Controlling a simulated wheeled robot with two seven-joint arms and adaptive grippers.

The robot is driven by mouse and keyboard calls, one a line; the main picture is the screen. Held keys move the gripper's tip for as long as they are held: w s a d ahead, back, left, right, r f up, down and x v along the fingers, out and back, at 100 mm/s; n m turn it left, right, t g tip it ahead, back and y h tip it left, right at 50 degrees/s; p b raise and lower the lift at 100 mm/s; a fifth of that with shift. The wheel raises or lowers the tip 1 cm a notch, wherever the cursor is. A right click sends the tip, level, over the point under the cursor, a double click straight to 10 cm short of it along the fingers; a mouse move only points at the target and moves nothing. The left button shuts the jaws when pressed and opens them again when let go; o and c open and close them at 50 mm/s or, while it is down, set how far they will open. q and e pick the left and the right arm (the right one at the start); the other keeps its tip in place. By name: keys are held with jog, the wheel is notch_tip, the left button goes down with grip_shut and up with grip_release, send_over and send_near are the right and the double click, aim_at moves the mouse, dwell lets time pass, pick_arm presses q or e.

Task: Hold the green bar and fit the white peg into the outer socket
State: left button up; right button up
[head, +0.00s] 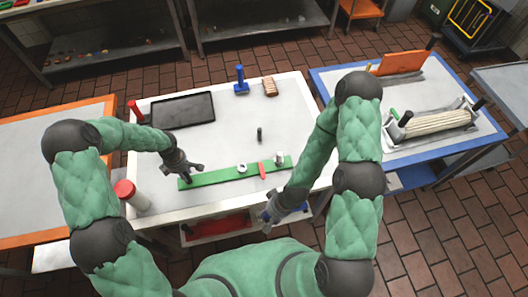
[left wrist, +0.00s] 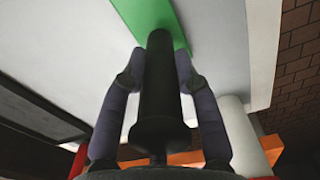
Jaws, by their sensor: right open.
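The green bar (head: 216,176) lies across the near part of the white table. A white ring-shaped piece (head: 242,168) and a red piece (head: 262,170) sit on it. A short white peg-like piece (head: 279,158) stands at its right end. My left gripper (head: 191,173) is at the bar's left end. In the left wrist view its fingers flank a black upright handle (left wrist: 160,105) at the green bar (left wrist: 150,22); whether they press on it is unclear. My right gripper (head: 272,212) is open and empty near the table's front edge. I cannot make out the outer socket.
A dark post (head: 259,134) stands behind the bar. A black tray (head: 183,110), a blue tool (head: 240,80) and a brown block (head: 270,87) are at the back. A red-topped white cylinder (head: 132,195) stands at the left edge. The table's right side is clear.

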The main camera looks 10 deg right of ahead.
pick_arm(q)
jog(key=o, duration=0.4)
jog(key=shift+s+f, duration=0.1)
jog(key=shift+r+p, duration=1.1)
jog(key=shift+r, duration=3.5)
jog(key=o, duration=0.6)
